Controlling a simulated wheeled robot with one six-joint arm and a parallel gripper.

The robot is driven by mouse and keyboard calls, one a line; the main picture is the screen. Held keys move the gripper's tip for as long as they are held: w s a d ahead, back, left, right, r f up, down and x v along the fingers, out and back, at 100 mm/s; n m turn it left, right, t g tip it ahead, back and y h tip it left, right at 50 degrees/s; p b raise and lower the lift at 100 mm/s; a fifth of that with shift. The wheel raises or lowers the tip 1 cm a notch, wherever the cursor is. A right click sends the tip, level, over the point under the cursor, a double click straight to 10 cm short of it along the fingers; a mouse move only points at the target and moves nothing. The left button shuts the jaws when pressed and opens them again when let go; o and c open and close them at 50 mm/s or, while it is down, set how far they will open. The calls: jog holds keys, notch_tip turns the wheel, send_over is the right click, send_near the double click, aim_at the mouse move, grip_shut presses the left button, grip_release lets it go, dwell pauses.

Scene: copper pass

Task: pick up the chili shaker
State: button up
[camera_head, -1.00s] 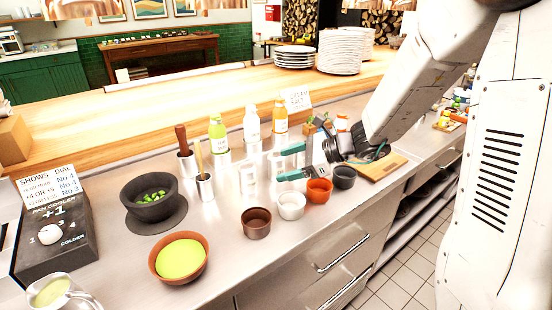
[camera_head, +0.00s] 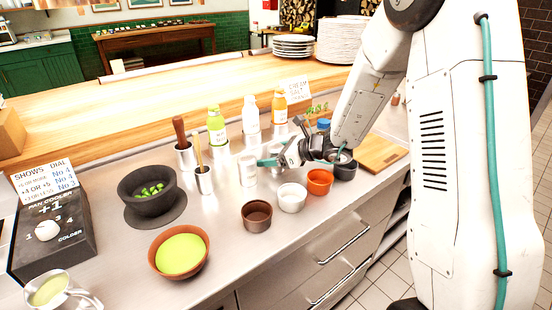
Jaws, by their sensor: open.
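My gripper (camera_head: 272,157) is open, low over the steel counter, with its teal fingers pointing left. A white shaker (camera_head: 247,170) stands upright just left of the fingertips. A second pale shaker stands at or behind the fingers, mostly covered by them, so I cannot tell whether it is between them or touching. No label is readable, so I cannot tell which one is the chili shaker. My arm hides part of the counter behind the gripper.
A brown cup (camera_head: 257,216), a white cup (camera_head: 291,197) and an orange cup (camera_head: 319,181) stand in front of the gripper. Green (camera_head: 216,127), white (camera_head: 251,118) and orange (camera_head: 279,108) bottles stand behind. A wooden board (camera_head: 381,153) lies right.

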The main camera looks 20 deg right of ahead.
jog(key=c, duration=1.1)
